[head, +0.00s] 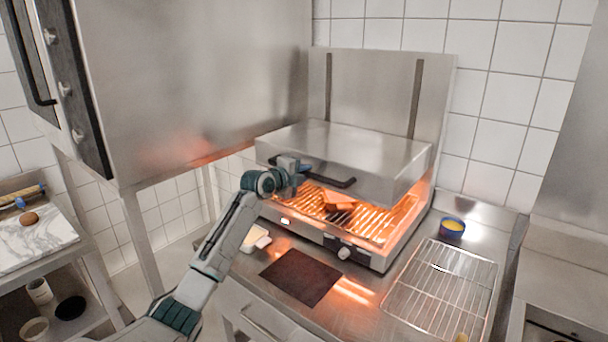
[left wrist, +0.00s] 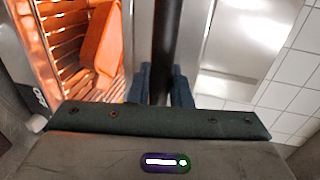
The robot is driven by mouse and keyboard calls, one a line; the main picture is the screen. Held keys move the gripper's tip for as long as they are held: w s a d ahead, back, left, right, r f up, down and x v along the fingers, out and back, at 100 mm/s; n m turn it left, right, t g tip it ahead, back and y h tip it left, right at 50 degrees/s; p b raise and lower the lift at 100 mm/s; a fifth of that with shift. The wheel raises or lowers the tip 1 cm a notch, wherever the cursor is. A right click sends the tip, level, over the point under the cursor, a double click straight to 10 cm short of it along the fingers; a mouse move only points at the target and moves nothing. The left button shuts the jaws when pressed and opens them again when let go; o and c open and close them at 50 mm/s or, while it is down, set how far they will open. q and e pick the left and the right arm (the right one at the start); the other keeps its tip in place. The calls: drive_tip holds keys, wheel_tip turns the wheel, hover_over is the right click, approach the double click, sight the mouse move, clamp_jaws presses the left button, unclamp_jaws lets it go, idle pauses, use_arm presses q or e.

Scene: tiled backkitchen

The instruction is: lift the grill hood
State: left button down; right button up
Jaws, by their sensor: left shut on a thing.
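The grill hood (head: 350,143) is a steel box on two dark vertical rails of the back plate. It stands above the glowing grate (head: 392,220), with an open gap at the front. Its black bar handle (head: 338,182) runs along the front; in the left wrist view the dark handle bar (left wrist: 163,40) passes between my fingers. My left gripper (head: 303,171) is shut on the handle near its left end. An orange-lit slab of food (head: 338,199) lies on the grate and also shows in the left wrist view (left wrist: 103,45). My right gripper is not in view.
A dark brown mat (head: 301,277) lies on the counter before the grill. A wire rack (head: 440,283) and a blue bowl with yellow contents (head: 452,228) are at right. A small pale dish (head: 256,239) sits beside my arm. A large steel cabinet (head: 190,80) overhangs the left.

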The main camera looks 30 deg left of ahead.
use_arm(q)
wheel_tip(320, 180, up, 20)
drive_tip(key=p, duration=0.6)
drive_tip(key=shift+p, duration=0.4)
drive_tip(key=shift+r, duration=0.1)
drive_tip(key=c, duration=1.5)
unclamp_jaws()
drive_tip(key=shift+o, duration=0.7)
drive_tip(key=b+v, duration=0.5)
drive_tip(key=v, duration=0.5)
drive_tip(key=shift+s, duration=0.4)
drive_tip(key=shift+a, duration=0.15)
drive_tip(key=shift+f, duration=0.3)
